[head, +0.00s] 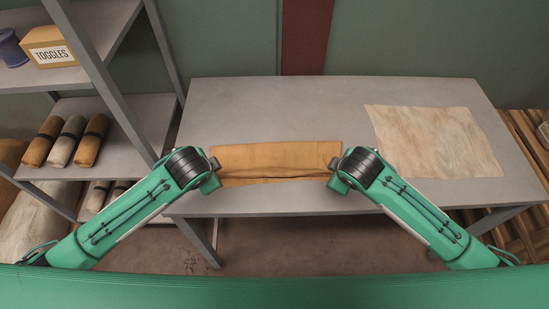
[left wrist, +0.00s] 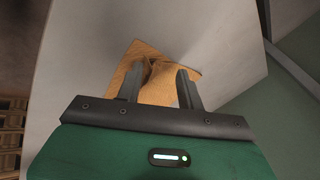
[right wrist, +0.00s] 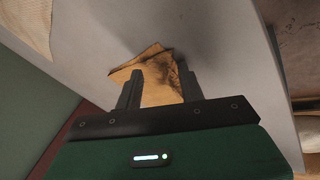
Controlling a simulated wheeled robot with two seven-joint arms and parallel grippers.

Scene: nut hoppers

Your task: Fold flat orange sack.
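The orange sack (head: 275,160) lies on the grey table near its front edge, as a long narrow strip with a crease or layer edge along its front part. My left gripper (head: 212,172) is at the strip's left end. In the left wrist view its fingers (left wrist: 158,88) stand apart, with the sack's end (left wrist: 152,68) showing between and beyond them. My right gripper (head: 338,174) is at the right end. In the right wrist view its fingers (right wrist: 160,88) are also apart, with layered sack cloth (right wrist: 155,65) between and beyond them. Contact with the cloth cannot be told.
A pale, stained sack (head: 434,140) lies flat on the table's right side. The table (head: 250,100) is bare behind the orange sack. A shelf rack at the left holds a box marked TOGGLES (head: 50,47), a blue spool (head: 10,47) and several rolled sacks (head: 66,141).

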